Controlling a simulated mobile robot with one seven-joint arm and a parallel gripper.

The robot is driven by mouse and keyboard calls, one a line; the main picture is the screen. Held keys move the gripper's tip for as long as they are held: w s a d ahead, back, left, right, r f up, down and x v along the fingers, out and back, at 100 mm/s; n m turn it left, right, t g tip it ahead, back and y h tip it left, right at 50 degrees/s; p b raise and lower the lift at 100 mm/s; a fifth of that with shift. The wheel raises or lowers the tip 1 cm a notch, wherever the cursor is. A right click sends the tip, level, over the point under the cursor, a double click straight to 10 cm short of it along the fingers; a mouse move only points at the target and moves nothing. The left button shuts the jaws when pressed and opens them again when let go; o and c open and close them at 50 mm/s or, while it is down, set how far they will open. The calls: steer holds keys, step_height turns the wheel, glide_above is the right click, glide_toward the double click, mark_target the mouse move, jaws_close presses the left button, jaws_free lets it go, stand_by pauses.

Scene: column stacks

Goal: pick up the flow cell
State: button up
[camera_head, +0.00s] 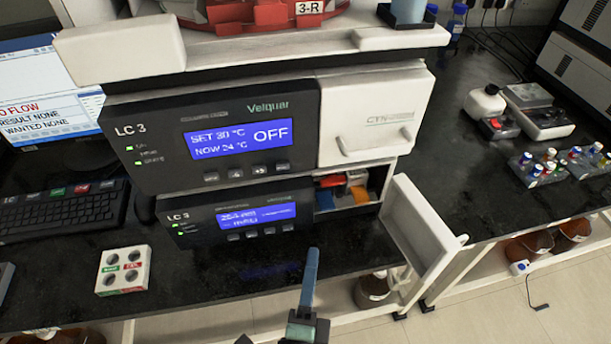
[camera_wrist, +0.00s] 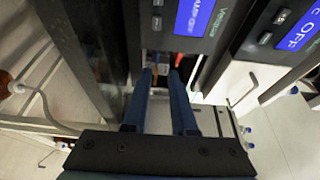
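The lower LC 3 module (camera_head: 235,220) has an open bay (camera_head: 345,188) at its right, with its white door (camera_head: 425,228) swung out. Inside the bay are small red, orange (camera_head: 361,195) and blue parts; I cannot tell which of them is the flow cell. My gripper (camera_head: 312,252) is in front of and below the bay, apart from it. In the wrist view my gripper (camera_wrist: 161,76) has its two blue fingers apart with nothing between them, pointing at the bay, where small orange and red bits show beyond the tips.
The upper LC 3 module (camera_head: 215,140) reads OFF, with a closed white door (camera_head: 370,120) beside it. A white block with round holes (camera_head: 124,270) is on the black bench at left, near a keyboard (camera_head: 62,212). Vial racks (camera_head: 540,170) stand at right. The open door bounds the bay's right side.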

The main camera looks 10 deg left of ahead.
mark_target(325, 210)
steer(key=w, duration=0.4)
steer(key=w+p, duration=0.1)
steer(key=w, duration=0.1)
steer(key=shift+w+d, duration=0.35)
steer(key=shift+w, duration=0.05)
steer(key=shift+w+d+f, duration=0.1)
steer(key=shift+w+d, duration=0.1)
steer(key=shift+w, duration=1.25)
steer(key=shift+w+d+f, duration=0.1)
steer(key=shift+w+d, duration=0.1)
steer(key=shift+w, duration=1.2)
jaws_close()
